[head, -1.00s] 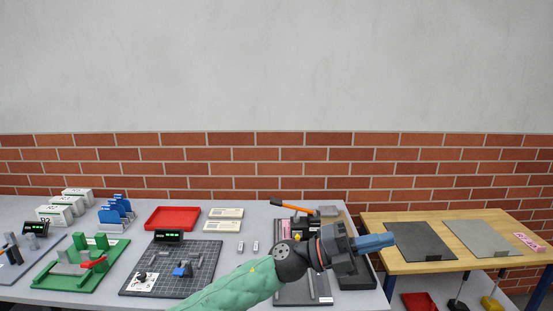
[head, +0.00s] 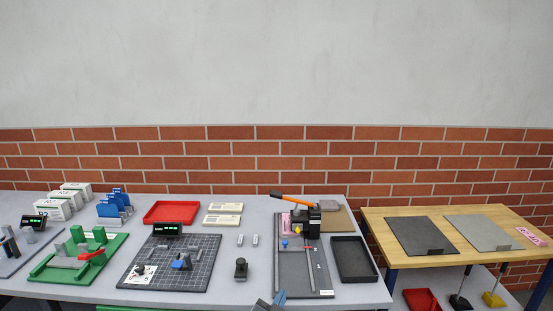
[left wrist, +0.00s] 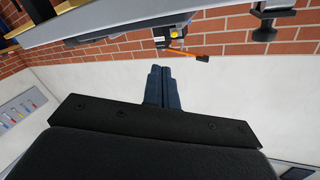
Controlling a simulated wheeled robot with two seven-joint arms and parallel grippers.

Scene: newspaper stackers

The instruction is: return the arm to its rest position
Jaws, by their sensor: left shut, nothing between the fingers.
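My left gripper (head: 279,298) shows only as blue fingertips and a bit of its grey body at the bottom edge of the head view, at the front edge of the grey table (head: 225,287). In the left wrist view the two blue fingers (left wrist: 162,88) are together with nothing between them. The rest of the left arm is almost wholly out of the head view; a green strip shows at the bottom edge. My right gripper is not in view.
A black stapler-like press with an orange lever (head: 292,199) stands on a grey board (head: 292,271). A black tray (head: 353,260) is right of it, a small black clamp (head: 241,268) left. A gridded mat (head: 200,268) and red tray (head: 171,212) lie further left. A wooden table (head: 375,222) stands right.

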